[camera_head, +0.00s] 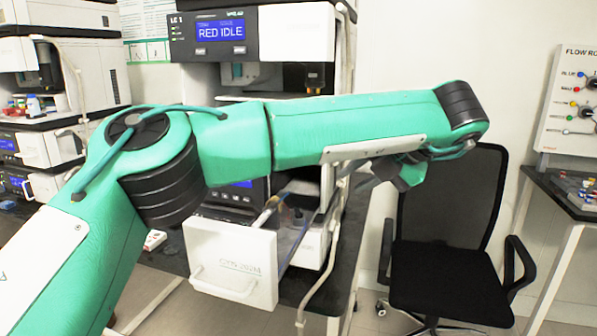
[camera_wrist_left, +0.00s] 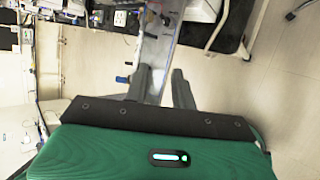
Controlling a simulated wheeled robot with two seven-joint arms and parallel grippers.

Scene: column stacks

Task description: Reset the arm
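My left arm stretches across the head view from the lower left, over the open drawer, and bends down at its right end. My left gripper (camera_head: 405,174) shows there as a small dark shape in front of the chair, partly hidden by the wrist. In the left wrist view the two grey fingers (camera_wrist_left: 162,76) stand apart, with nothing visible held between them. My right arm and right gripper are in neither view.
A white-fronted drawer (camera_head: 232,262) is pulled out from the instrument stack below my arm. The instrument above it (camera_head: 222,32) reads RED IDLE. More instruments stand left (camera_head: 60,80).

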